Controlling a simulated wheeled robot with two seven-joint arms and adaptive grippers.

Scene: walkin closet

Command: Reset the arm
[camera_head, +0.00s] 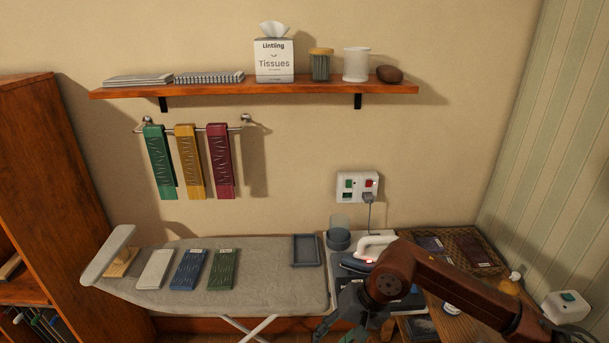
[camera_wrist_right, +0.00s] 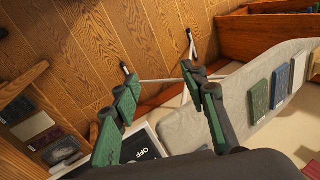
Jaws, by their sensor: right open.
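My right arm (camera_head: 440,280) comes in from the right in the head view, bent over the right end of the ironing board. Its gripper (camera_head: 350,320) hangs at the board's front right edge, partly cut off by the frame's bottom. In the right wrist view the gripper (camera_wrist_right: 160,88) is open, with its green-padded fingers apart and nothing between them. Wooden floor shows beyond the fingers. My left gripper is in neither view.
The ironing board (camera_head: 265,275) holds several folded cloths and a grey tray (camera_head: 306,250). A white-handled iron (camera_head: 375,245) stands close to my arm, under a wall socket (camera_head: 357,186). A shelf (camera_head: 250,89) and hanging towels (camera_head: 189,160) are above. A bookcase (camera_head: 45,180) stands left.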

